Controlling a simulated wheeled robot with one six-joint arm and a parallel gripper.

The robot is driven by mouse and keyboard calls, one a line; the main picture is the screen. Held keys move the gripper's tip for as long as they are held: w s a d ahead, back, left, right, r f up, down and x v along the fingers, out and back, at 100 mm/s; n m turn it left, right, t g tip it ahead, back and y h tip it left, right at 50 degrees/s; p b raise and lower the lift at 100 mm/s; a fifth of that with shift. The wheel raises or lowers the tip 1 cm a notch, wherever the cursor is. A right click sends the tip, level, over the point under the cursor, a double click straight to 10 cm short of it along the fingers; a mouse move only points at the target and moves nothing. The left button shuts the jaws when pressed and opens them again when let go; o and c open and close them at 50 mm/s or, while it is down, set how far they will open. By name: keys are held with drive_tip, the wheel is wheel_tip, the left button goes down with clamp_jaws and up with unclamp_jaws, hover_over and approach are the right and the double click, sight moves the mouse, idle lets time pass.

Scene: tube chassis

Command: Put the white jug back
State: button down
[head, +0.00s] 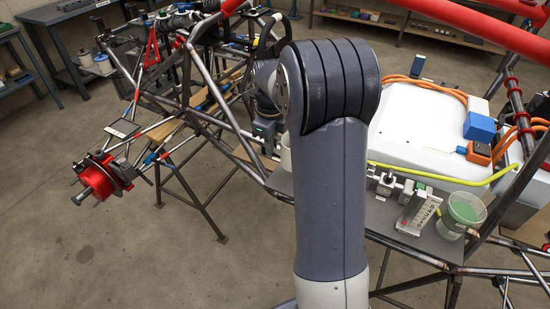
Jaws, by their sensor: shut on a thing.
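My gripper (268,132) is partly in view, a dark body with a green patch left of my upper arm, its fingers mostly hidden. A white rounded piece (285,158) shows just below and right of it, at the left edge of the dark shelf plate. It looks like the white jug in my gripper, but my arm hides most of it. I cannot tell whether it touches the plate.
A clear tub with green contents (462,215) stands on the plate (440,245) at right, beside a printed box (420,213) and small metal fittings (386,184). A yellow-green tube (440,178) runs behind them. Chassis tubes (205,125) and a red hub (97,180) lie left.

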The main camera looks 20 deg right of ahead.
drive_tip(key=shift+f, duration=2.4)
drive_tip(key=shift+f, duration=0.1)
drive_tip(key=c, duration=1.5)
unclamp_jaws()
wheel_tip(320, 180, up, 12)
drive_tip(key=shift+r, duration=0.15)
